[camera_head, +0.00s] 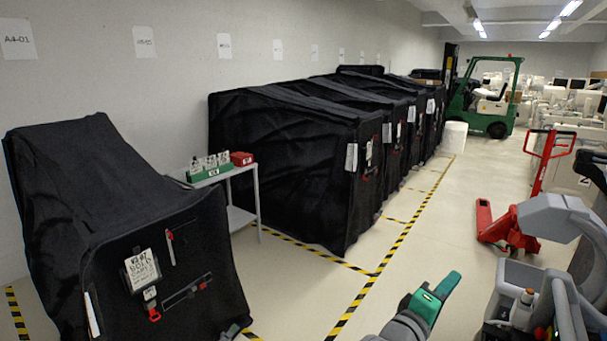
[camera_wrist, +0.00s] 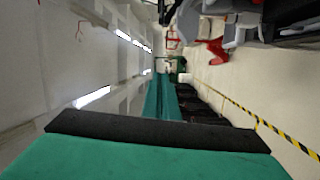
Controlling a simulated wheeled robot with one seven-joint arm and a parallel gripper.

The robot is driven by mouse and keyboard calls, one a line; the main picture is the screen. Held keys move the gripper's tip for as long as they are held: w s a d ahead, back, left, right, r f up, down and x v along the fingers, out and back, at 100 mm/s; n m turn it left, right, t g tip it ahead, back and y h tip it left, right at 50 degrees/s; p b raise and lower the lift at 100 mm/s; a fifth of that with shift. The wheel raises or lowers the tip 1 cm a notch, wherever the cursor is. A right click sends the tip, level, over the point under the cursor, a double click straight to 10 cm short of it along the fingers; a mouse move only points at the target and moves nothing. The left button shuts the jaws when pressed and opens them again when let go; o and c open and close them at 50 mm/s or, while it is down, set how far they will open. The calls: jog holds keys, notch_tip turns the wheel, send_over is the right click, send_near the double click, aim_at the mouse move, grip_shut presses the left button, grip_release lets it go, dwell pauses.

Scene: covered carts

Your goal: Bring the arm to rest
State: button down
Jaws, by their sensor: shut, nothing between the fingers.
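My gripper (camera_head: 446,286), with green fingers, is at the bottom right of the middle in the head view. It is held over the pale floor, apart from the carts, and points up and to the right. Its fingers are shut with nothing between them. In the wrist view the green fingers (camera_wrist: 162,100) fill the bottom and centre, and that view is turned sideways. Part of my grey arm (camera_head: 405,325) shows behind the gripper.
A black covered cart (camera_head: 110,190) stands at left and a row of covered carts (camera_head: 290,165) behind it. A small table (camera_head: 240,215) holds a green tray and a red box. A red pallet jack (camera_head: 510,230) stands right. A green forklift (camera_head: 490,100) is far back.

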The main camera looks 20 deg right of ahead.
jog(key=a+f+n+t+y, duration=0.3)
jog(key=a+f+t+y, duration=0.4)
jog(key=a+f, duration=1.55)
jog(key=s+a+f+t+y, duration=0.2)
jog(key=s+a+f+y, duration=0.35)
jog(key=a, duration=0.55)
jog(key=s+a+m+y, duration=0.1)
jog(key=s+a, duration=0.3)
jog(key=s, duration=0.4)
jog(key=s+a+f+m+y, duration=0.1)
jog(key=s+a+m+y, duration=0.1)
jog(key=s+a, duration=0.3)
jog(key=s+a+f+m+y, duration=0.1)
jog(key=s+a, duration=0.4)
jog(key=s, duration=0.6)
jog(key=shift+a+m+y, duration=0.15)
jog(key=shift+m+y, duration=0.4)
jog(key=shift+m, duration=0.45)
